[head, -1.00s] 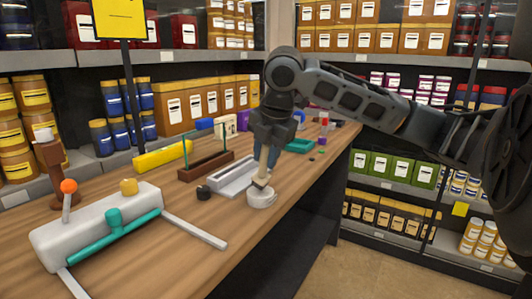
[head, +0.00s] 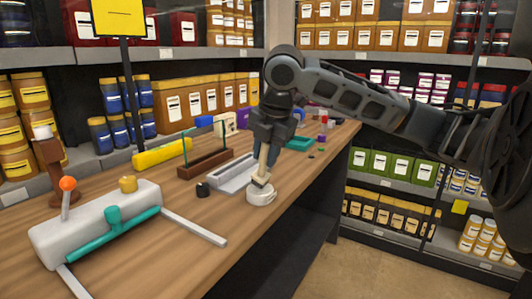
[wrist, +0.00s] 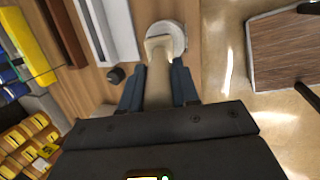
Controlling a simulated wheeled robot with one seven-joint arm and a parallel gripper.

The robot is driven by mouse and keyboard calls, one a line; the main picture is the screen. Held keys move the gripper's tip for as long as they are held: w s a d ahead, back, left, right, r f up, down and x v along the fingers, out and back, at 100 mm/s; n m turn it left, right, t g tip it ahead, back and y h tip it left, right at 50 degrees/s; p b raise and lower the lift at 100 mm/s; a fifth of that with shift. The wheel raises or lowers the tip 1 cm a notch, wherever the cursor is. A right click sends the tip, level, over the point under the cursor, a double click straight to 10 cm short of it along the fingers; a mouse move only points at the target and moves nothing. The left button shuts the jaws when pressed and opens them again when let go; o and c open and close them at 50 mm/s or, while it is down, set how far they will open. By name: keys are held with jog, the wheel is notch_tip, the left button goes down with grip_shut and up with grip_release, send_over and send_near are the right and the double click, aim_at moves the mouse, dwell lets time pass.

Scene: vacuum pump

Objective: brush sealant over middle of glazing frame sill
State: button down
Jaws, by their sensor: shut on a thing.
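The glazing frame has a dark brown sill (head: 205,164) with a thin clear pane standing on it, left of my gripper in the head view. The sill also shows at the upper left of the wrist view (wrist: 66,32). My gripper (head: 268,152) is shut on a brush with a pale tan handle (wrist: 157,80), which points downward. The brush's lower end is at a small round white pot (head: 262,195) near the table's front edge. The wrist view shows that end overlapping the pot (wrist: 177,38); how deep it reaches cannot be told.
A light grey metal tray (head: 226,184) lies between the sill and the pot. A small black knob-like piece (head: 202,190) sits beside it. A white pump-like unit with teal pipe (head: 85,235) stands at front left. A yellow bar (head: 160,153) lies behind. Stocked shelves surround the table.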

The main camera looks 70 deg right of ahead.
jog(key=shift+f, duration=0.5)
dwell(1.1)
jog(key=shift+r, duration=0.1)
jog(key=shift+r+p, duration=2.55)
jog(key=shift+r, duration=1)
jog(key=shift+f, duration=0.1)
